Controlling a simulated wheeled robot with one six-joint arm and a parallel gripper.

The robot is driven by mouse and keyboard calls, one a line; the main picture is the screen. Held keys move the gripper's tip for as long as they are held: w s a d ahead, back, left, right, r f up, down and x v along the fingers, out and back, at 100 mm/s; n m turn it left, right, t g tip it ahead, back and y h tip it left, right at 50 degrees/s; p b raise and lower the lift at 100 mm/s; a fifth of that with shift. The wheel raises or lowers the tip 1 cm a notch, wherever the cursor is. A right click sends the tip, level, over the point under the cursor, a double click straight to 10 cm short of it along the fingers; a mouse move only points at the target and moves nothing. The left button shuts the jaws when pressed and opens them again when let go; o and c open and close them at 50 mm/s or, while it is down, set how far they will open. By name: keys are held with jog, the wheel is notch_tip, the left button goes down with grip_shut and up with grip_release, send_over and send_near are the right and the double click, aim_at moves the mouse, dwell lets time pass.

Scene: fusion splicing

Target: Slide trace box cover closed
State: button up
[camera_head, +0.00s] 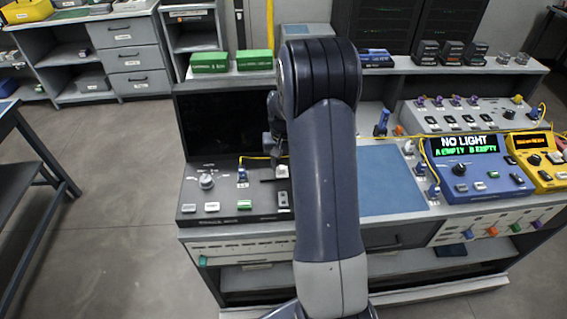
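The trace box (222,212) is a dark console at the bench's left side, with a black screen (225,125) standing behind it. A knob (206,181), several buttons and a blue connector (242,174) are on its top. A yellow fibre runs right from near the connector toward my arm. A small dark and pale part (270,173) lies right of the connector; I cannot tell whether it is the cover. My gripper (272,143) is partly hidden by my arm, above the rear right of the box. Its fingertips are too unclear to judge. My arm hides the box's right side.
A blue mat (390,188) lies right of my arm. Beyond it are a blue meter (475,166) reading "NO LIGHT", a yellow meter (537,160) and a grey panel (465,115). Green boxes (210,62) stand on the rear shelf.

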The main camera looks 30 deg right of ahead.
aim_at(283, 167)
notch_tip(283, 167, up, 10)
jog(key=shift+r+b, duration=0.2)
jog(key=shift+b, duration=0.2)
notch_tip(283, 167, down, 11)
jog(key=shift+r+p, duration=0.1)
jog(key=shift+p, duration=0.35)
jog(key=shift+w+a, duration=0.25)
jog(key=shift+a, duration=0.35)
